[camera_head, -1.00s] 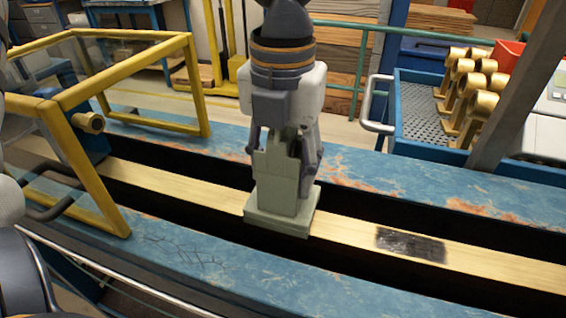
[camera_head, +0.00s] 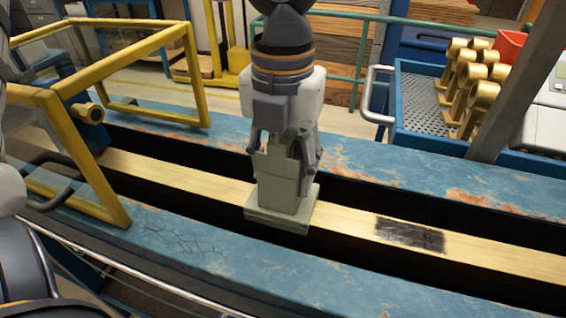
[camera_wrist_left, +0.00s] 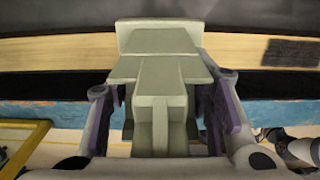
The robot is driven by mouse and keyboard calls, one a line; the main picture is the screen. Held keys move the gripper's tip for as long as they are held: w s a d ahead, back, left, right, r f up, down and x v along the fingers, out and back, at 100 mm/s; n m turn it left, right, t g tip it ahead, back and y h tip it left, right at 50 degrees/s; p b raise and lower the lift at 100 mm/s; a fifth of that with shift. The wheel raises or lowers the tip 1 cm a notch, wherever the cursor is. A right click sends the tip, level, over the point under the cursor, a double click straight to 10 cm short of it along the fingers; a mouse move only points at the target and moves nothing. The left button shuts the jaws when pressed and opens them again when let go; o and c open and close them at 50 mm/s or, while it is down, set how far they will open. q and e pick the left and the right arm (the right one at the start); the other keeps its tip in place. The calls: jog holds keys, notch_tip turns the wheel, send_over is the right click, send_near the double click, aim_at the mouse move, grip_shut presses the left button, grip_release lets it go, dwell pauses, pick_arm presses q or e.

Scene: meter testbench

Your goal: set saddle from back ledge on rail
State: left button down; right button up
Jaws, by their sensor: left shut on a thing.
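The saddle (camera_head: 280,190) is a grey-green block with a wide flat base and a narrower stepped upper part. My left gripper (camera_head: 287,157) is shut on its upper part from above, one finger on each side. The saddle is upright over the pale wooden rail (camera_head: 180,178), its base spanning the rail's width. I cannot tell whether the base touches the rail or hangs just above it. In the left wrist view the saddle (camera_wrist_left: 160,75) fills the middle between the fingers, with the rail (camera_wrist_left: 60,50) behind it. My right gripper is not in view.
A dark patch (camera_head: 410,235) marks the rail to the right of the saddle. A yellow frame (camera_head: 120,210) stands over the bench at left. A blue tray (camera_head: 420,100) with several brass pieces (camera_head: 482,95) is at the back right. Worn blue ledges (camera_head: 390,170) flank the rail.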

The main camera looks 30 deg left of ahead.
pick_arm(q)
jog(key=shift+f, duration=0.25)
dwell(0.3)
jog(key=c, duration=0.7)
grip_release()
jog(key=shift+r, duration=6.85)
